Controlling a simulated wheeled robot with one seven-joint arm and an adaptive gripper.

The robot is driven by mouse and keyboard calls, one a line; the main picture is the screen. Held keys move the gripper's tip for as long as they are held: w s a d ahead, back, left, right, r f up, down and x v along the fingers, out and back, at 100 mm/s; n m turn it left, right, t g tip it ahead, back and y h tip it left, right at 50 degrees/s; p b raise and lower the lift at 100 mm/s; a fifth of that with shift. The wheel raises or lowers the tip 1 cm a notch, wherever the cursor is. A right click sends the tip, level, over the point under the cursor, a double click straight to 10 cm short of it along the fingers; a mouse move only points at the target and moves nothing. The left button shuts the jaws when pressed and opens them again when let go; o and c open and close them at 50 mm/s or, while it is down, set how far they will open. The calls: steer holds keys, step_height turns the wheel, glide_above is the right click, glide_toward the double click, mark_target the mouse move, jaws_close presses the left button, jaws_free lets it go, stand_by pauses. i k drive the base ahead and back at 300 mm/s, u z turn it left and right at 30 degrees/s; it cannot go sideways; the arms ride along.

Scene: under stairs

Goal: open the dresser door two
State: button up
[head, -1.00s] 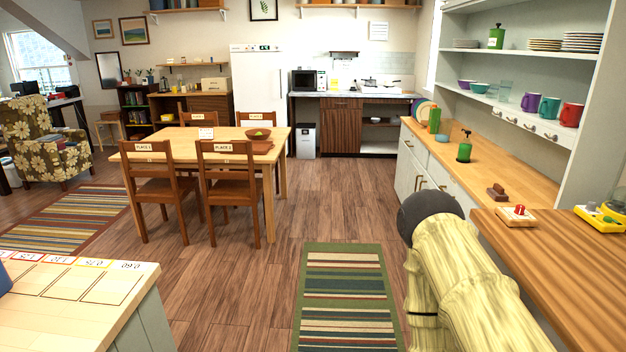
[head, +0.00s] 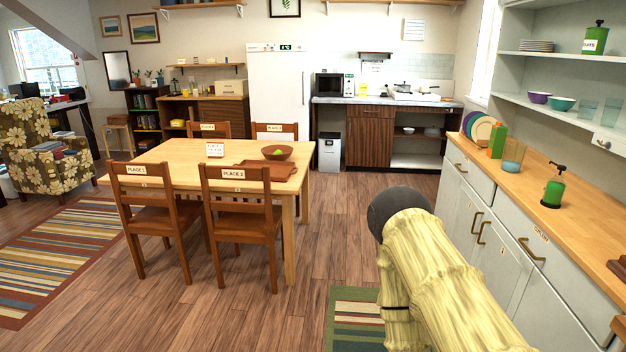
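The pale grey dresser (head: 560,300) with a wooden top runs along the right side in the head view. A small mark on the nearer door may be a number, too small to read surely. My pale yellow arm with a dark rounded end stands in front of the doors and hides their lower left parts. My gripper cannot be made out.
A dining table (head: 160,157) with chairs stands left of centre. Wooden floor (head: 335,215) is clear between it and the dresser. A green striped rug (head: 350,320) lies beside my arm. A green pump bottle (head: 553,190) stands on the dresser top.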

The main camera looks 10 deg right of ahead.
mark_target(471, 210)
steer(key=z, duration=0.1)
steer(key=i, duration=1.7)
steer(key=z, duration=0.45)
steer(key=i, duration=1.65)
steer(key=z, duration=0.6)
steer(key=i, duration=0.6)
steer(key=z, duration=0.1)
